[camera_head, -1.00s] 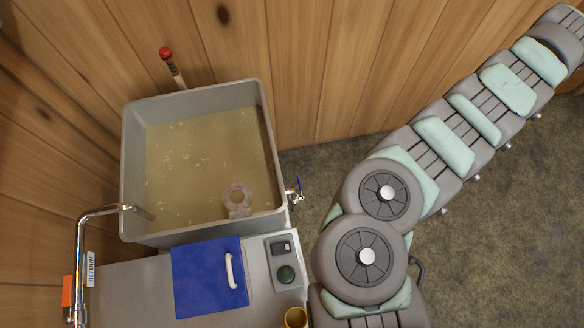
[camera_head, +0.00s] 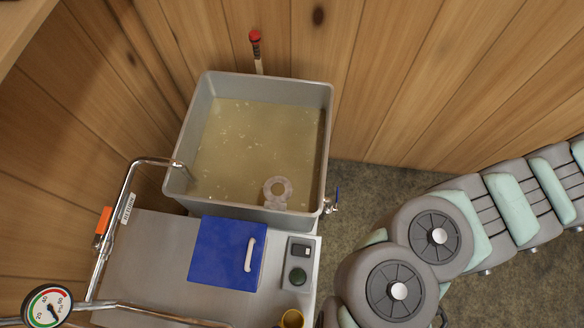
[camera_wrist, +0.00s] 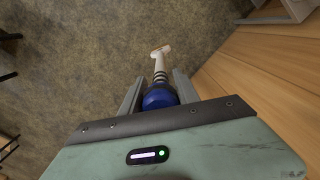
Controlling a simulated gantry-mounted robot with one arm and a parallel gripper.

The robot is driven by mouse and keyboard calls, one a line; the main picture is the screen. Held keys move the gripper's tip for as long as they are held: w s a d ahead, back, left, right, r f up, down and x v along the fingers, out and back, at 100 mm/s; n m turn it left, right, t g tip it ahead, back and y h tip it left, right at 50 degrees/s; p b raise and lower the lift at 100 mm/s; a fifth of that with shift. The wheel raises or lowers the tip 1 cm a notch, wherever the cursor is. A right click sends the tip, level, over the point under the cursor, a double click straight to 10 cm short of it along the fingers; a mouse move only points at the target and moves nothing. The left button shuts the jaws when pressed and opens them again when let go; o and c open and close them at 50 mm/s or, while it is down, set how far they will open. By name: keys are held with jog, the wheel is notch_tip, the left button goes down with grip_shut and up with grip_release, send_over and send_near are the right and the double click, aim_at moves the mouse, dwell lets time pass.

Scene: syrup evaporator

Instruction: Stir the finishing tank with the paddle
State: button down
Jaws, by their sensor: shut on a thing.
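The finishing tank (camera_head: 178,150) is an open grey square tub of cloudy yellowish liquid at the upper middle of the head view. A pale ring-shaped thing (camera_head: 268,190) sits at its near right corner. In the wrist view my gripper (camera_wrist: 156,84) is shut on a tool with a blue grip (camera_wrist: 160,99), a ribbed neck and a pale crosswise end. I cannot tell for sure whether this is the paddle. It points away from my gripper, over the floor. A red-topped wooden stick (camera_head: 257,58) stands upright behind the tank. My gripper is outside the head view.
A metal counter (camera_head: 150,245) with a blue lid (camera_head: 215,255) and a switch panel (camera_head: 298,265) adjoins the tank. A bent chrome pipe (camera_head: 130,185) reaches over the tank's left rim. A tap (camera_head: 331,203) is on its right side. Plank walls close the back; a gauge (camera_head: 47,306) is lower left.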

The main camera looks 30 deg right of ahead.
notch_tip(320, 180, up, 14)
jog(key=p, duration=0.7)
jog(key=shift+p, duration=0.3)
jog(key=shift+r, duration=0.15)
dwell(0.7)
